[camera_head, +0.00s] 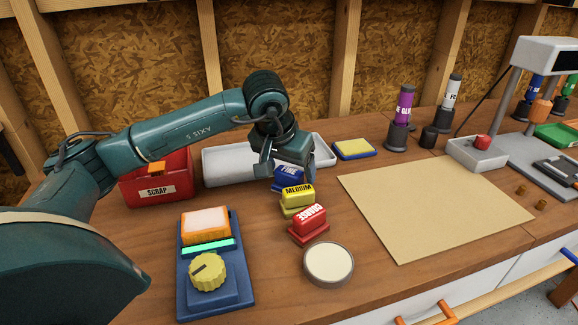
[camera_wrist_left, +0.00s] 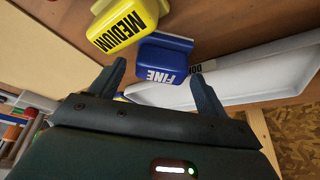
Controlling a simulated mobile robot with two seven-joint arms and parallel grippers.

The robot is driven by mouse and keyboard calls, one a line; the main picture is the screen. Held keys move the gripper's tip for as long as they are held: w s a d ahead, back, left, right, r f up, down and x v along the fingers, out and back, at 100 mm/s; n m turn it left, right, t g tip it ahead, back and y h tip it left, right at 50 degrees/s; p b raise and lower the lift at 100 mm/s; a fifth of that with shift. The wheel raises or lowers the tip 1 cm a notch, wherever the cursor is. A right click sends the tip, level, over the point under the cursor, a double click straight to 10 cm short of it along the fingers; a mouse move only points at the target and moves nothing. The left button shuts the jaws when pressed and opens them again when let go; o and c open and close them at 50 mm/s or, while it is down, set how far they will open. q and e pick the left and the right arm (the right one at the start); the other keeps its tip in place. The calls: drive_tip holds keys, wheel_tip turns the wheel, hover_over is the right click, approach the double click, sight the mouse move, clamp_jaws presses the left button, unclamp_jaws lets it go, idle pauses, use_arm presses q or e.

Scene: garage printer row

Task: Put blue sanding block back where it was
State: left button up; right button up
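The blue sanding block (camera_head: 289,173), marked FINE, is at the back of a short row of blocks on the wooden bench, partly covered by my left gripper in the head view. It also shows in the left wrist view (camera_wrist_left: 163,68), ahead of and between the fingertips. My left gripper (camera_head: 284,170) is just behind and above it, fingers apart. In the left wrist view the gripper (camera_wrist_left: 158,72) is open, with a gap on each side of the block. The yellow MEDIUM block (camera_head: 297,196) and red COARSE block (camera_head: 308,217) stand in front of it. My right gripper is out of view.
A white tray (camera_head: 225,167) lies behind the gripper. A red SCRAP bin (camera_head: 158,186) is left of it. A yellow-blue pad (camera_head: 354,149), a tan sheet (camera_head: 435,207), a round pale disc (camera_head: 329,263) and a blue dial device (camera_head: 214,292) surround the blocks.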

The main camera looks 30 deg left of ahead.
use_arm(q)
drive_tip(key=shift+r, duration=0.15)
drive_tip(key=shift+r+p, duration=0.3)
drive_tip(key=shift+p, duration=0.1)
drive_tip(key=v, duration=1.2)
drive_tip(key=shift+r+p, duration=0.25)
drive_tip(key=shift+p, duration=0.15)
drive_tip(key=shift+f, duration=0.1)
